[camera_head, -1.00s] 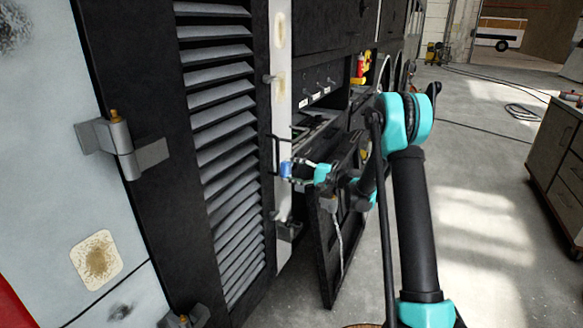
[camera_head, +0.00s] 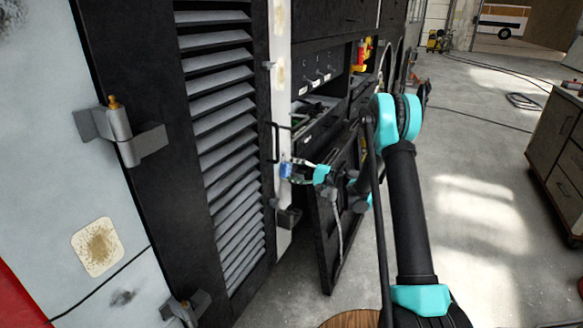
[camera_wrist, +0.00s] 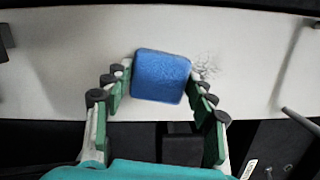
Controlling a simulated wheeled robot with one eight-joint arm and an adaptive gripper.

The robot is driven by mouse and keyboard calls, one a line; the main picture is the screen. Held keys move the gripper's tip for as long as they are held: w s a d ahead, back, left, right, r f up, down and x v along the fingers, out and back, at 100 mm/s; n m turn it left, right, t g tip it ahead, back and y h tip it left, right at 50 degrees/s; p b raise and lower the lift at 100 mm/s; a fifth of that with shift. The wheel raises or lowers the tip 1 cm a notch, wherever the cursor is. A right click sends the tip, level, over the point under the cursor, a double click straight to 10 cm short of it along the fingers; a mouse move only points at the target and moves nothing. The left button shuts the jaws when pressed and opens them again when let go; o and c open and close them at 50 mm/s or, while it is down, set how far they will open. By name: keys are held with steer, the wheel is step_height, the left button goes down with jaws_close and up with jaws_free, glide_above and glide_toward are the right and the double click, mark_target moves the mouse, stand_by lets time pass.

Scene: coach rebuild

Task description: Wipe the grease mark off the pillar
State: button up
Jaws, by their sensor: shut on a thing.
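The white pillar (camera_head: 283,115) is a narrow upright strip between the louvred panel and the open bay; it fills the wrist view as a pale band (camera_wrist: 60,65). A faint grey, branching grease mark (camera_wrist: 208,66) shows on it, just right of a blue sponge (camera_wrist: 161,76). My gripper (camera_wrist: 161,88) is shut on the sponge, with a green-lined finger at each side. In the head view, my gripper (camera_head: 291,170) holds the sponge at the pillar's lower part. Whether the sponge touches the pillar is unclear, and it may hide part of the mark.
A black open door (camera_head: 330,245) hangs below my gripper. The louvred panel (camera_head: 228,130) is at left. A grey cabinet (camera_head: 558,150) stands at right; the floor between is mostly clear.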

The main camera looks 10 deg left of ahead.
steer(key=shift+f, duration=0.45)
steer(key=shift+s+v, duration=0.2)
steer(key=shift+v, duration=1.25)
steer(key=shift+s+v, duration=0.2)
steer(key=shift+v, duration=1.25)
steer(key=shift+r, duration=0.1)
steer(key=v, duration=0.2)
steer(key=shift+s+d, duration=0.35)
steer(key=shift+a, duration=0.1)
steer(key=shift+w+x, duration=0.2)
steer(key=shift+x, duration=1.45)
steer(key=shift+w+x, duration=0.25)
steer(key=shift+x, duration=1.4)
